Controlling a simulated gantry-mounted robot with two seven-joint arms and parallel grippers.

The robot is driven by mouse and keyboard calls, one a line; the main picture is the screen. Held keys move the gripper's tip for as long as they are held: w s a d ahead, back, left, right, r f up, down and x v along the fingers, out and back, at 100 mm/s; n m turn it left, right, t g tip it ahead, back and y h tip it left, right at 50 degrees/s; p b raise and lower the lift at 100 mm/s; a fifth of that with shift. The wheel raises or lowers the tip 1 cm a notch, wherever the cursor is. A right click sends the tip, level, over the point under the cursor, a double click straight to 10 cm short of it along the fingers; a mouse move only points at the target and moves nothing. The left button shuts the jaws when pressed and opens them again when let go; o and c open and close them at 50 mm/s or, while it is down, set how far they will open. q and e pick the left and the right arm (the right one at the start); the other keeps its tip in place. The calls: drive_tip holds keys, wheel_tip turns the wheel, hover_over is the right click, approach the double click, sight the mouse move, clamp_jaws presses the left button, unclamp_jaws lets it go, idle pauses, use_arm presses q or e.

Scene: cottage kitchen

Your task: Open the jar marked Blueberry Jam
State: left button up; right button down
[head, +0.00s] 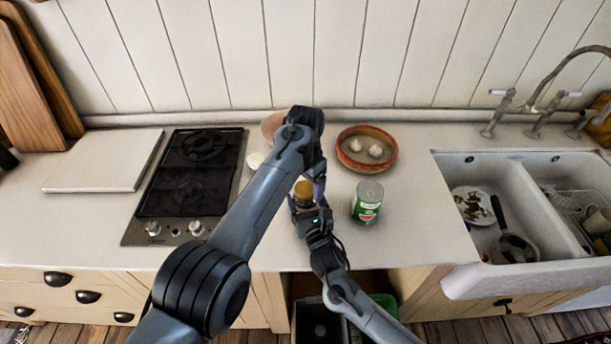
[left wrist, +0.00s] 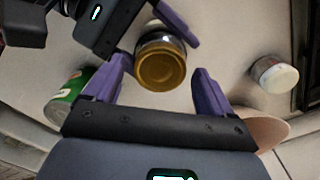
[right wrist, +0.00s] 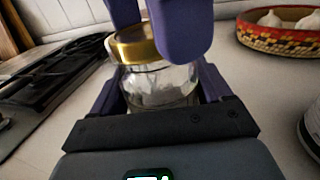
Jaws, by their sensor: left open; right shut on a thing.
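A glass jar with a gold lid (head: 303,188) stands on the counter near its front edge. In the right wrist view the jar's clear glass body (right wrist: 160,86) is between the purple fingers of my right gripper (right wrist: 162,85), which is shut on it. No label on it can be read. My left gripper (left wrist: 162,85) is open above the jar. In the left wrist view the gold lid (left wrist: 160,64) lies between its fingers, with a gap on the right side. In the right wrist view those fingers hang around the lid. My left arm partly hides the jar area in the head view.
A green tin can (head: 367,201) stands close right of the jar. A white-topped container (left wrist: 272,74) stands to the left, beside the hob (head: 190,180). A red-rimmed bowl (head: 366,149) with garlic is behind. The sink (head: 500,215) is right.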

use_arm(q)
drive_tip(key=shift+f, duration=0.15)
drive_tip(key=c, duration=1.1)
drive_tip(key=n, duration=1.3)
drive_tip(key=shift+r, duration=0.35)
drive_tip(key=shift+r, duration=0.8)
